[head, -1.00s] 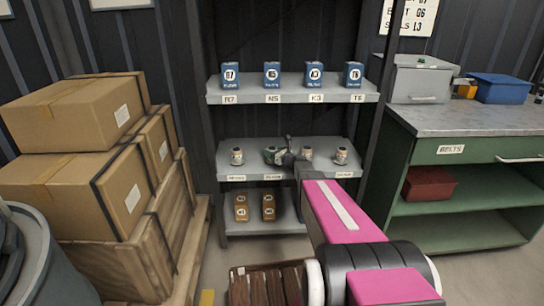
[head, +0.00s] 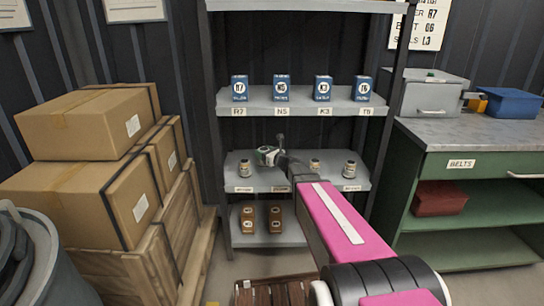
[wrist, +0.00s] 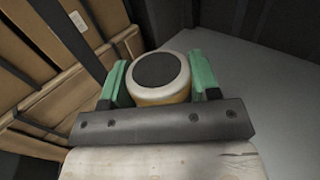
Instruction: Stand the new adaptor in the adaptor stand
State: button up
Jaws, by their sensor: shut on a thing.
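My gripper (head: 268,156) is at the middle shelf of the rack, in the gap between two small jar-like fittings. Its green fingers, also in the wrist view (wrist: 160,85), are shut on both sides of a round item, which I take to be the adaptor (wrist: 161,72). It has a dark flat top, a pale rim and a yellow-brown side. Similar fittings stand on the middle shelf: one to the left (head: 245,168) and two to the right (head: 315,166) (head: 350,168). I cannot make out the adaptor stand.
Blue boxes (head: 281,88) stand on the shelf above, and brown items (head: 248,219) on the shelf below. Stacked cartons (head: 85,120) and a wooden crate are at left. A green workbench (head: 490,160) stands at right. Rack posts bound the shelves on both sides.

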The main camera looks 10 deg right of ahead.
jog(key=shift+s+a+r, duration=0.3)
jog(key=shift+a+r, duration=0.05)
jog(key=shift+a, duration=0.1)
jog(key=shift+s+r, duration=0.2)
jog(key=shift+s, duration=0.05)
jog(key=s+d+r+n+g+y, duration=0.1)
jog(key=s+d, duration=0.3)
jog(key=s, duration=0.6)
jog(key=s+d+r+n+g+y, duration=0.2)
jog(key=s+d, duration=0.3)
jog(key=s, duration=0.5)
jog(key=shift+d+r+g, duration=0.25)
jog(key=shift+r+g, duration=0.05)
jog(key=shift+r, duration=0.3)
